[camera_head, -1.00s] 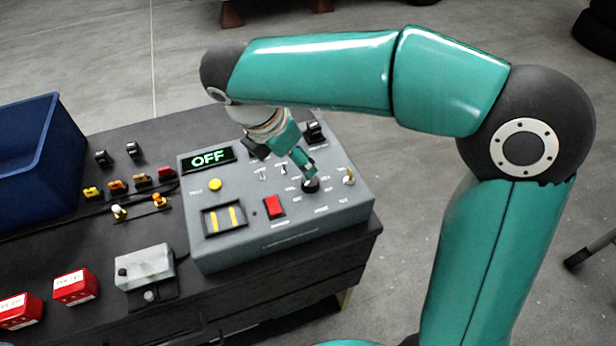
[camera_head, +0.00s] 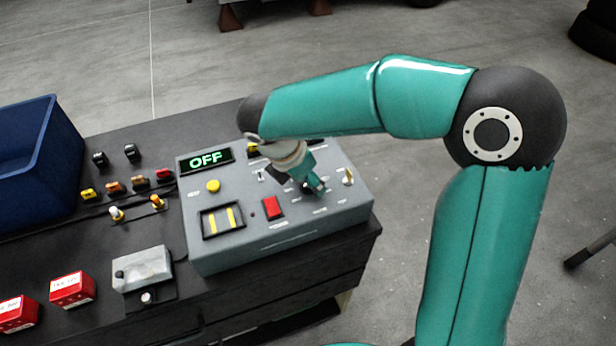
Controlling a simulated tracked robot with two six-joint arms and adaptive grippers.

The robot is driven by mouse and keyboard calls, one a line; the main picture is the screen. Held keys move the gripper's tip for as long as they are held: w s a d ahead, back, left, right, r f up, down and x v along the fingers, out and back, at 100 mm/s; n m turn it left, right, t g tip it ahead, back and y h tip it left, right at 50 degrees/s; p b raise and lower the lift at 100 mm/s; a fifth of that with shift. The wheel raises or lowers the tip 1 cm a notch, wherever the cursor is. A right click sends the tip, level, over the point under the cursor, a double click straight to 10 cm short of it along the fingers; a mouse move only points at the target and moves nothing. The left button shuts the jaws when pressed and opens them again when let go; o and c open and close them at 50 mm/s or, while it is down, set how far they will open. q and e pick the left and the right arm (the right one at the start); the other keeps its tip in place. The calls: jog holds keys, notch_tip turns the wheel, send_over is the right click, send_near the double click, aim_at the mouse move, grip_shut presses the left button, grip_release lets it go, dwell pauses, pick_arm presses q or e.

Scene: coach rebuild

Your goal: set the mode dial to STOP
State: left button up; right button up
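The grey control box (camera_head: 290,238) stands on the dark bench, with a green display (camera_head: 206,159) reading OFF. The mode dial (camera_head: 306,188) is a small black knob on the right part of the panel, mostly hidden by my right gripper. My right gripper (camera_head: 316,188) points down at the dial, with its fingertips at or very near it. Its fingers are small and partly hidden by the wrist, so I cannot tell whether they grip the dial. The labels around the dial are too blurred to read. My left gripper is not in view.
On the panel are a red rocker switch (camera_head: 272,208), a yellow button (camera_head: 213,186), a slot with yellow bars (camera_head: 223,220) and a toggle (camera_head: 348,177). A blue bin (camera_head: 40,160), red boxes (camera_head: 72,290) and a grey switch box (camera_head: 143,268) stand to the left.

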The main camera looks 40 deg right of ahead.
jog(key=c, duration=0.8)
jog(key=shift+m, duration=0.4)
jog(key=m+g+p, duration=0.1)
jog(key=m+p, duration=0.1)
jog(key=shift+w+r+m, duration=0.1)
jog(key=shift+w+m, duration=0.05)
jog(key=shift+m, duration=0.25)
jog(key=m+g+p, duration=0.1)
jog(key=m, duration=0.3)
jog(key=shift+w+g+y+p, duration=0.1)
jog(key=shift+g+y+p, duration=0.2)
jog(key=shift+g+p, duration=0.1)
jog(key=m+g+y+p, duration=0.1)
jog(key=m, duration=0.3)
jog(key=shift+d, duration=0.1)
jog(key=m+p, duration=0.1)
jog(key=m, duration=0.1)
jog(key=shift+w+d+m+g+y, duration=0.1)
jog(key=shift+m+g+y, duration=0.3)
jog(key=m+y, duration=0.2)
jog(key=m, duration=0.3)
jog(key=shift+p, duration=0.3)
jog(key=shift+m, duration=0.3)
